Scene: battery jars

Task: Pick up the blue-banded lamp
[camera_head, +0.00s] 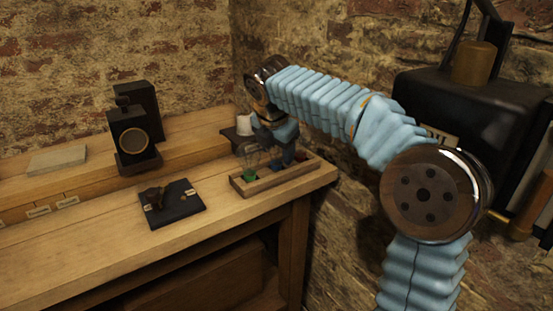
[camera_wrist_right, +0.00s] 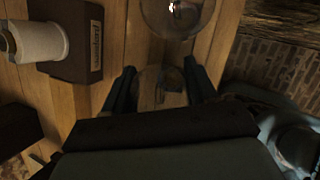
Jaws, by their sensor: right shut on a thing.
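The blue-banded lamp (camera_head: 277,167) is at the wooden tray, with its upper part mostly hidden by my right gripper (camera_head: 283,152). In the right wrist view a clear glass bulb (camera_wrist_right: 160,84) sits between the two dark fingers of the right gripper (camera_wrist_right: 162,88), which is shut on it. I cannot tell whether the lamp's base touches the tray floor. A lamp with a green band (camera_head: 249,168) stands just left of it in the head view, and a second glass bulb (camera_wrist_right: 178,15) shows at the top of the wrist view. My left gripper is out of view.
The wooden tray (camera_head: 300,176) lies at the bench's right end. A dark plate with a small fitting (camera_head: 178,208) lies to its left. A white spool (camera_wrist_right: 40,42) on a dark labelled block (camera_wrist_right: 85,40) is close by. The bench front (camera_head: 95,250) is clear.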

